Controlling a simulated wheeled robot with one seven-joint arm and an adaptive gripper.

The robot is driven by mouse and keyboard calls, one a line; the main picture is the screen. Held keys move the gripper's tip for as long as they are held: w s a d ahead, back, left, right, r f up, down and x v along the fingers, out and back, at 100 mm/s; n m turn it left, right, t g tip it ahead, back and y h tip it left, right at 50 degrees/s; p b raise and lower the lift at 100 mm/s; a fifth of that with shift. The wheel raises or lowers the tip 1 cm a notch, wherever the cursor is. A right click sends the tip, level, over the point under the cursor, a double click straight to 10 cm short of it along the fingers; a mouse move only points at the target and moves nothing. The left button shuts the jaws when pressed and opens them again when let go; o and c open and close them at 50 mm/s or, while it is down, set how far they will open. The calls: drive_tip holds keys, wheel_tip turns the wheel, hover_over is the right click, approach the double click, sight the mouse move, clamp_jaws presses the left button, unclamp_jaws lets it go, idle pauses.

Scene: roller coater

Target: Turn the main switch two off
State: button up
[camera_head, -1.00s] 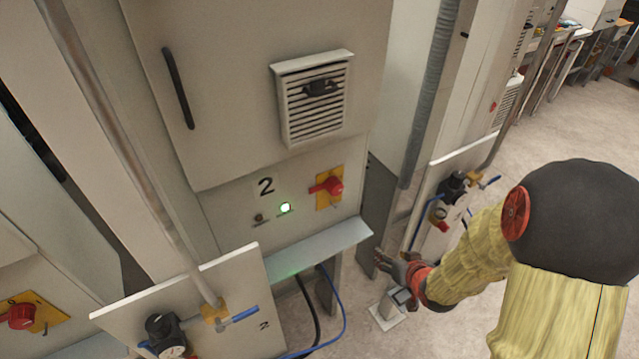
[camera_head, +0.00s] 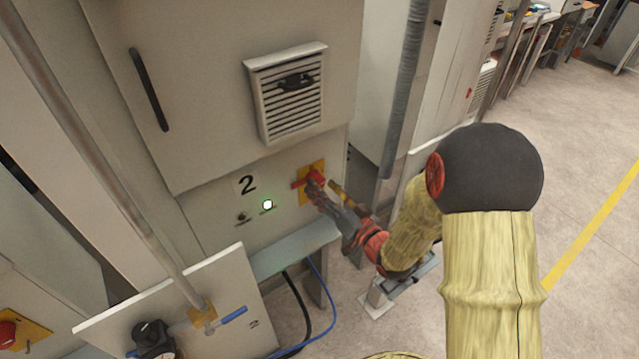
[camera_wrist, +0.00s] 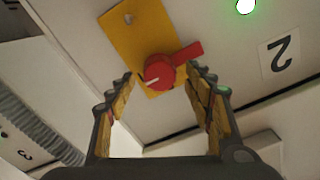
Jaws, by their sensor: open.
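The main switch two is a red rotary handle on a yellow plate (camera_head: 306,198), on the cabinet panel marked "2" (camera_head: 247,184). In the wrist view the red handle (camera_wrist: 161,72) lies just beyond and between my fingertips, its lever pointing to the upper right past the right finger. The yellow plate (camera_wrist: 132,30) is behind it. My gripper (camera_head: 322,192) is at the switch in the head view, partly covering it. In the wrist view my gripper (camera_wrist: 160,78) is open, one finger on either side of the knob. Whether a finger touches the handle I cannot tell.
A green lamp (camera_head: 267,204) glows left of the switch. A shelf (camera_head: 300,247) juts out below. A panel with a gauge and blue-handled valve (camera_head: 232,316) stands in front at lower left. Another red switch (camera_head: 8,333) is at far left. Floor is clear at right.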

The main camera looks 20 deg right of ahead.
drive_tip(key=shift+x, duration=1.15)
drive_tip(key=shift+c, duration=1.1)
drive_tip(key=c, duration=0.9)
drive_tip(key=shift+c, duration=0.2)
